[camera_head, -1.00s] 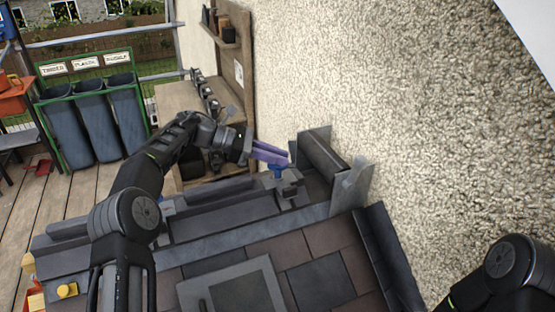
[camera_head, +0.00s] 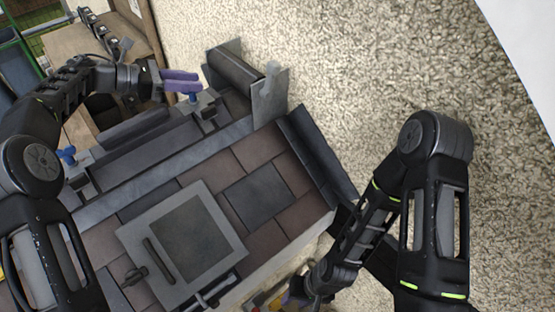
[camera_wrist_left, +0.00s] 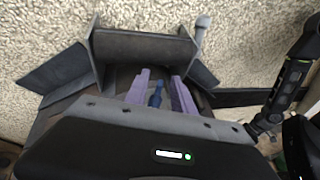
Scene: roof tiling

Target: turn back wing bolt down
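A blue wing bolt (camera_head: 192,97) stands on a grey clamp block (camera_head: 203,108) at the wall end of the ridge. My left gripper (camera_head: 181,80) has purple fingers and is right by this bolt. In the left wrist view, the bolt (camera_wrist_left: 155,97) shows between the two spread fingers (camera_wrist_left: 158,88), with a gap on each side. A second blue wing bolt (camera_head: 67,155) stands on another clamp at the left end of the ridge. My right gripper (camera_head: 300,292) hangs low at the bottom, partly hidden and dark, its fingers unclear.
A grey metal trough (camera_head: 236,70) with upright flashing (camera_head: 268,95) meets the rough wall (camera_head: 350,70) behind the clamp. Brown and dark tiles (camera_head: 256,196) and a grey roof window (camera_head: 190,235) lie in front. A workbench (camera_head: 120,30) stands at the upper left.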

